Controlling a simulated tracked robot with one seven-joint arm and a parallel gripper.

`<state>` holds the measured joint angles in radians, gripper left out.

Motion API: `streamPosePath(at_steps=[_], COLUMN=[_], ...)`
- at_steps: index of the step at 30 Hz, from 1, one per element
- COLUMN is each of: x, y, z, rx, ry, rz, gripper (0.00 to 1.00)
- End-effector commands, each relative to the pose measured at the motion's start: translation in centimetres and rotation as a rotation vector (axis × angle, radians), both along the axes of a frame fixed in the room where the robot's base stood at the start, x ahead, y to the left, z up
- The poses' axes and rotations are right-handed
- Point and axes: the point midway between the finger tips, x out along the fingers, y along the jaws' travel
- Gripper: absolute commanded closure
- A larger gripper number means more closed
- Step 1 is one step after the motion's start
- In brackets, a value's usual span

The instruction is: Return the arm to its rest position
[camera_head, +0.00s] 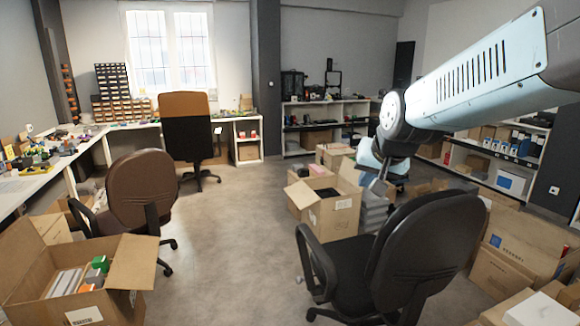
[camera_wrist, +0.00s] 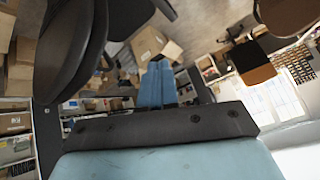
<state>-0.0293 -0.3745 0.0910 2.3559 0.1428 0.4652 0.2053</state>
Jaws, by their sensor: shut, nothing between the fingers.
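My arm (camera_head: 480,75) reaches in from the upper right in the head view and bends down at a dark elbow joint. My gripper (camera_head: 379,186) hangs below it, small and partly obscured, in front of the open cartons as seen here. In the wrist view two light-blue fingers of my gripper (camera_wrist: 157,86) lie side by side, shut with nothing held. That view is strongly tilted.
A black office chair (camera_head: 425,245) stands close below the arm. An open carton (camera_head: 330,215) is left of the gripper, other cartons (camera_head: 515,250) at right. A brown chair (camera_head: 140,190) and an open carton (camera_head: 110,305) are at left. Bare floor (camera_head: 230,240) lies between.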

Motion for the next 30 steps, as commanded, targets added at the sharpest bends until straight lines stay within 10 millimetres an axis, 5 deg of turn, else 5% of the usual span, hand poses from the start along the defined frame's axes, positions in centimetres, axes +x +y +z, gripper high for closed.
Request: streamPosePath(at_steps=[9, 15, 21, 30], x=[-10.7, -15.7, -17.6, -17.6], y=[-4.2, -6.0, -6.6, -6.6], z=[0.3, -0.4, -0.8, -0.8], rx=[-0.14, -0.195, -0.217, -0.217], ry=[0.1, 0.158, 0.184, 0.185], rz=[0.075, 0.11, 0.123, 0.124], gripper=[1.0, 1.0, 1.0, 1.0])
